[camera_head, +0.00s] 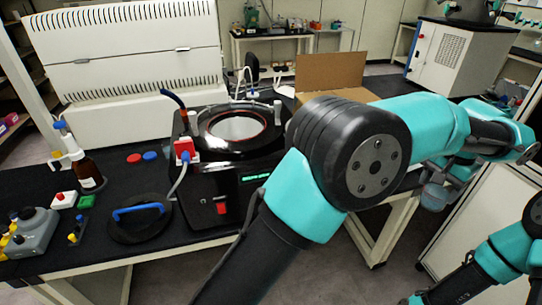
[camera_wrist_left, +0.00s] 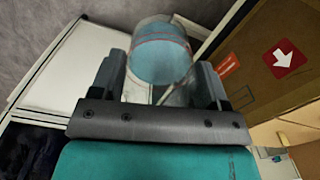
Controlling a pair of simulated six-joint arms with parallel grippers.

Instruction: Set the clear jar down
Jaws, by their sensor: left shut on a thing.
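The clear jar (camera_head: 434,198) hangs at the right in the head view, beyond the right end of the black-topped bench. My left gripper (camera_head: 447,182) is shut on it, partly hidden by my own arm. In the left wrist view, the jar (camera_wrist_left: 160,52) sits between the two dark fingers of my left gripper (camera_wrist_left: 160,82) and has a bluish look. The jar appears held in the air; its base and any contact below are hard to make out. My right arm shows at the lower right of the head view, but its gripper cannot be made out.
The freeze dryer (camera_head: 236,150) stands on the black bench (camera_head: 40,187). An open cardboard box (camera_head: 330,72) lies behind my left arm; a box also fills the right of the wrist view (camera_wrist_left: 262,62). A brown bottle (camera_head: 88,174) and blue-handled black lid (camera_head: 140,221) are at left.

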